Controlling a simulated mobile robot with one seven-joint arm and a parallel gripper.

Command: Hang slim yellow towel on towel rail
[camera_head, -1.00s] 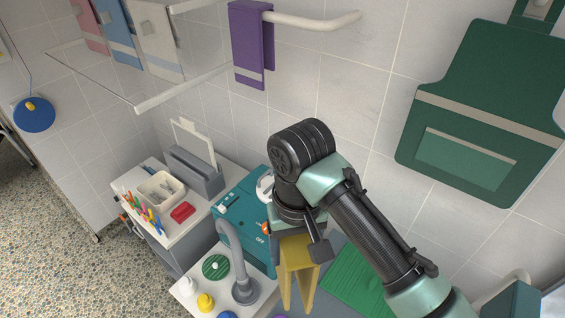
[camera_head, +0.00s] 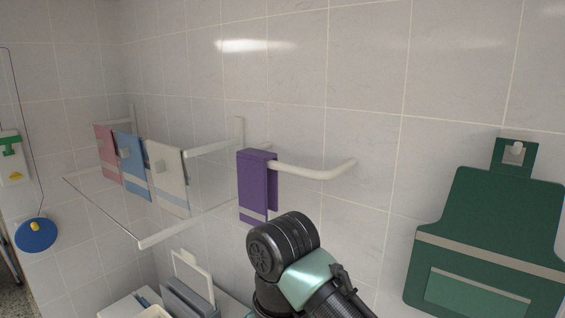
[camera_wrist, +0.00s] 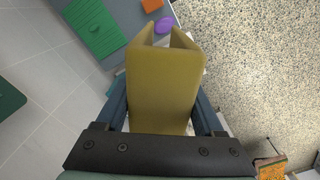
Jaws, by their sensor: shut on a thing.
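The slim yellow towel (camera_wrist: 160,90) hangs folded between the jaws of my gripper (camera_wrist: 160,125) in the wrist view, which is shut on it. In the head view the gripper and the towel are out of sight below the frame; only part of my arm shows. The towel rail (camera_head: 315,171) is a white bar on the tiled wall, its right end bent back to the wall. A purple towel (camera_head: 256,187) hangs over its left part. The right part of the rail is bare. My arm is below and in front of the rail.
A white-ended rack (camera_head: 190,225) juts out left of the rail. A green apron (camera_head: 490,240) hangs at the right. A green mat (camera_wrist: 92,27) lies below in the wrist view.

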